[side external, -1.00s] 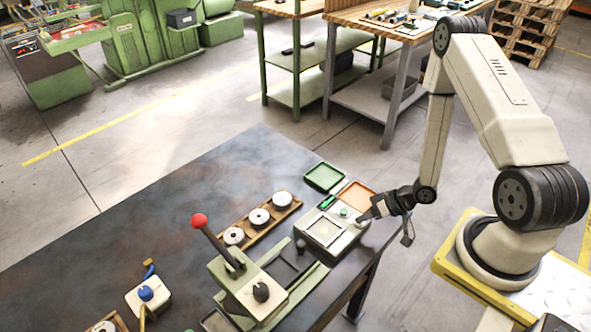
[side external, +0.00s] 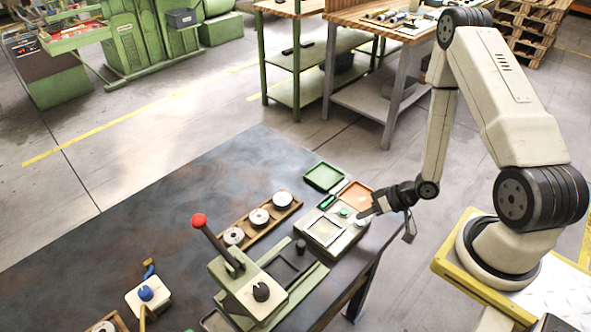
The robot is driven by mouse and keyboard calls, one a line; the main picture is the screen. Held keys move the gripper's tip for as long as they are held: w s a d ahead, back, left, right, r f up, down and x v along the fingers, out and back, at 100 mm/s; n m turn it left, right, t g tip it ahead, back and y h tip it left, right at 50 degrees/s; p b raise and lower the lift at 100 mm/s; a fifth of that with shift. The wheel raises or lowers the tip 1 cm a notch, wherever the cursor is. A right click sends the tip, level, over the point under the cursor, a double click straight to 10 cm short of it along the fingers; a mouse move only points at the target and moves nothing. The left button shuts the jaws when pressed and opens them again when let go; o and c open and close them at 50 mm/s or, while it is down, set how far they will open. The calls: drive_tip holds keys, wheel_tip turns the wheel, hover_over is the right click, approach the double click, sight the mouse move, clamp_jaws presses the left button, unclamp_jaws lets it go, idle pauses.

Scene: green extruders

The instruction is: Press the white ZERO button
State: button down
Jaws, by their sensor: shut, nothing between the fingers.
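The pale bench device (side external: 324,246) sits near the right corner of the dark table, with a square plate and a green button (side external: 344,212) on top. A small white button (side external: 361,223) shows at its right end, partly hidden by my gripper; its label is too small to read. My gripper (side external: 364,216) is shut and empty, reaching in from the right with its tips just over the white button. I cannot tell whether the tips touch it.
A green tray (side external: 323,177) and an orange tray (side external: 357,191) lie behind the device. A wooden rack (side external: 243,229) with round discs is to its left. A press with a red-knobbed lever (side external: 200,221) stands front left. The table's back left is clear.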

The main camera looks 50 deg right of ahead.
drive_tip(key=shift+r, duration=2.5)
drive_tip(key=shift+w+d+r+h, duration=0.35)
drive_tip(key=shift+w+h, duration=0.15)
wheel_tip(320, 180, up, 4)
drive_tip(key=w+d+n+g+h, duration=0.1)
drive_tip(key=w+g+h, duration=0.1)
drive_tip(key=w+h, duration=0.1)
wheel_tip(320, 180, up, 8)
drive_tip(key=g+h, duration=0.1)
drive_tip(key=h, duration=0.1)
hover_over(363, 223)
drive_tip(key=w+a, duration=0.3)
drive_tip(key=s+a+r+g, duration=0.1)
drive_tip(key=s+a+r, duration=0.2)
drive_tip(key=a, duration=0.2)
drive_tip(key=shift+s+r+n+g+y, duration=0.15)
drive_tip(key=shift+r+n+g+y, duration=0.15)
drive_tip(key=shift+r+n+g, duration=0.1)
